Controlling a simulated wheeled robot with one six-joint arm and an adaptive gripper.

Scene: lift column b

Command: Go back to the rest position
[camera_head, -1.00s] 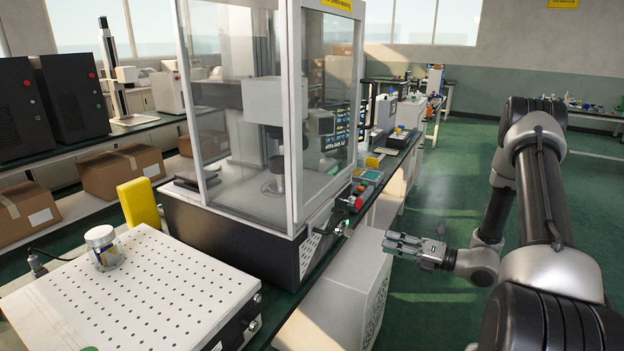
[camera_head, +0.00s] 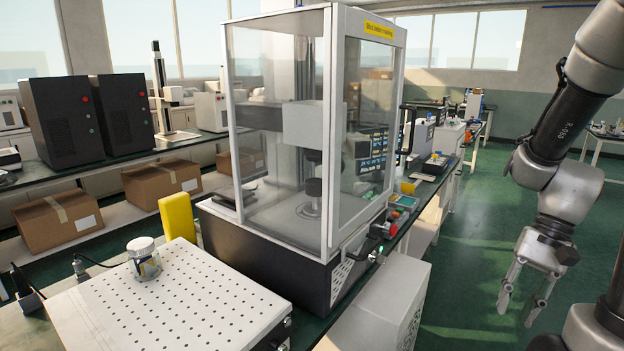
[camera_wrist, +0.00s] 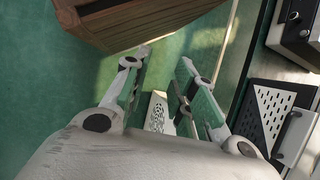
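My gripper (camera_head: 522,297) hangs at the right of the head view, pointing down over the green floor and clear of the bench. Its two fingers are spread apart with nothing between them. In the wrist view the open fingers of my gripper (camera_wrist: 160,85) also show, with floor and a pale perforated box beyond them. My arm rises above the gripper at the right edge of the head view.
A glass-walled machine (camera_head: 290,140) stands on the bench. A perforated white plate (camera_head: 180,300) holds a small jar (camera_head: 143,262). A white cabinet (camera_head: 385,305) stands below the bench, left of my gripper. Green floor (camera_head: 470,250) is open around the gripper. Cardboard boxes (camera_head: 60,220) sit far left.

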